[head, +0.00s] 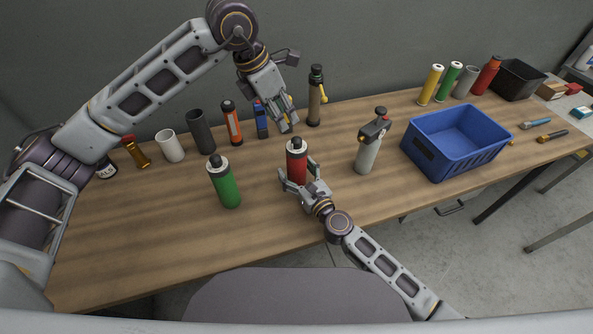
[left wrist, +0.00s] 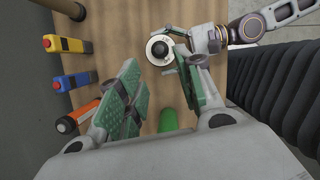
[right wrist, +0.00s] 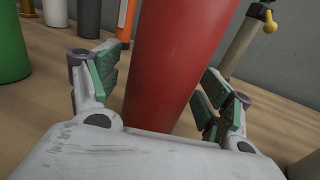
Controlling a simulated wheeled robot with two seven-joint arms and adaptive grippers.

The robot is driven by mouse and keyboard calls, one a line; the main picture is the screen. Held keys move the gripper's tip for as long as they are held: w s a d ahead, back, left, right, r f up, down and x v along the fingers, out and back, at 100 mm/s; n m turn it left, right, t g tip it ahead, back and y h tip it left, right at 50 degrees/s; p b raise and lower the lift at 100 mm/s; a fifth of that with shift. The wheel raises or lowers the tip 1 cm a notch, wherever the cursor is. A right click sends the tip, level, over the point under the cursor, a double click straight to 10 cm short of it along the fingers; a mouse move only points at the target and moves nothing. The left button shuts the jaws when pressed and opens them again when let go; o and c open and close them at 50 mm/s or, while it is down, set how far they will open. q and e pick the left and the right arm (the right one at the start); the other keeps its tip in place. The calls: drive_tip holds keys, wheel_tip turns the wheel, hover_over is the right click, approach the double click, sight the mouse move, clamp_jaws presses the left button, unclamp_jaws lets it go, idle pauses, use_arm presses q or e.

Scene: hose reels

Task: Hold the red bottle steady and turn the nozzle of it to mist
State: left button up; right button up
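The red bottle (head: 297,165) stands upright on the table. It has a white collar and a black nozzle (head: 296,144), seen from above in the left wrist view (left wrist: 160,48). My right gripper (head: 300,182) has its fingers on either side of the bottle. In the right wrist view the red body (right wrist: 180,60) fills the space between them, with a narrow gap at the left finger, so it looks open. My left gripper (head: 288,124) is open and empty, above and behind the bottle, fingers pointing down. The nozzle's setting is too small to read.
A green bottle (head: 224,182) stands left of the red one, and a grey spray bottle (head: 368,152) to its right. A blue crate (head: 459,163) is farther right. Behind are an orange bottle (head: 232,125), a blue item (head: 261,121) and a brown bottle (head: 315,97). The front table is clear.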

drive_tip(key=c, duration=1.2)
use_arm(q)
drive_tip(key=o, duration=0.3)
use_arm(e)
drive_tip(key=shift+c, duration=0.3)
use_arm(q)
drive_tip(key=d+r+m+t, duration=0.1)
drive_tip(key=d+r+t, duration=0.1)
drive_tip(key=d+r, duration=0.5)
drive_tip(key=a+f+g+y, duration=0.1)
drive_tip(key=w+a+f+n+g+y, duration=0.1)
drive_tip(key=f, duration=0.1)
drive_tip(key=a+f+g+y, duration=0.1)
drive_tip(key=shift+w+a+f+n+g+y, duration=0.2)
drive_tip(key=shift+w+f+n+g+y, duration=0.1)
drive_tip(key=shift+w+n+g, duration=0.1)
drive_tip(key=shift+f, duration=0.1)
